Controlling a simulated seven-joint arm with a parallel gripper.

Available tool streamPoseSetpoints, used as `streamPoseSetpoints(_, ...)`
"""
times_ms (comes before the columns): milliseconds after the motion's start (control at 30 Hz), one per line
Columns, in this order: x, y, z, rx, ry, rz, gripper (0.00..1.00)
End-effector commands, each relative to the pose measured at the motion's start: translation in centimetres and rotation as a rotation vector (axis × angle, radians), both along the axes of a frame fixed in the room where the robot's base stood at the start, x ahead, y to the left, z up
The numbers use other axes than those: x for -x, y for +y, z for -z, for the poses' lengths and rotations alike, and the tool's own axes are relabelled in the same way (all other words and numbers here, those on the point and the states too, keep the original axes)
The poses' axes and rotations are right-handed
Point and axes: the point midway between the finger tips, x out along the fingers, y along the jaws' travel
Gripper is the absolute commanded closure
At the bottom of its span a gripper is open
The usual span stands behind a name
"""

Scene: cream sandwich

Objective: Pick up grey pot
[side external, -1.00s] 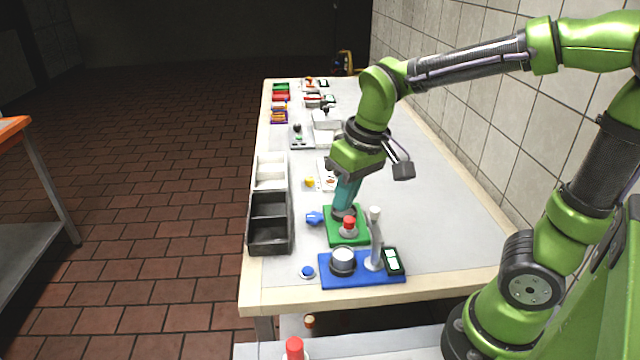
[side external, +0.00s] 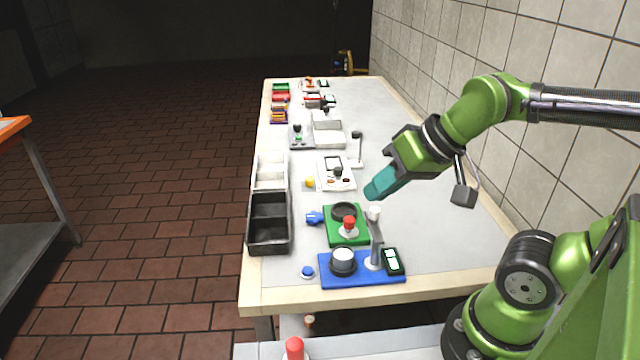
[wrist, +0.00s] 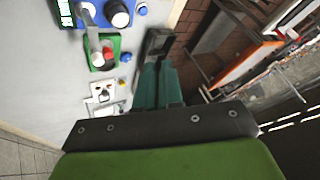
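No thing stands out clearly as a grey pot. A dark round pot-like part with a white top (side external: 343,261) sits on the blue base (side external: 328,276); in the wrist view it shows at the top (wrist: 119,16). A dark round ring (side external: 343,211) sits on the green base (side external: 332,238), behind a red-topped knob (side external: 348,225). My gripper (side external: 371,193) has teal fingers and hangs above the table, right of the green base. In the wrist view its fingers (wrist: 158,70) lie close together with nothing visible between them.
A grey lever post (side external: 375,240) rises from the blue base near my gripper. A black two-part tray (side external: 251,225) and a white tray (side external: 257,172) line the left edge. A white station (side external: 345,180) stands behind. The table's right side is clear; a tiled wall borders it.

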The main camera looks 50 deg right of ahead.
Motion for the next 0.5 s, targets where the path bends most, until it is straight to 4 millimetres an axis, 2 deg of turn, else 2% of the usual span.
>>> streamPoseSetpoints(33,-0.01,0.01,-0.01,0.000,0.000,0.000,0.85)
streamPoseSetpoints(67,-0.01,0.01,-0.01,0.000,0.000,0.000,0.80)
streamPoseSetpoints(433,-0.01,0.01,-0.01,0.000,0.001,-0.001,0.23)
streamPoseSetpoints(500,-0.01,0.01,-0.01,0.000,0.001,-0.001,0.23)
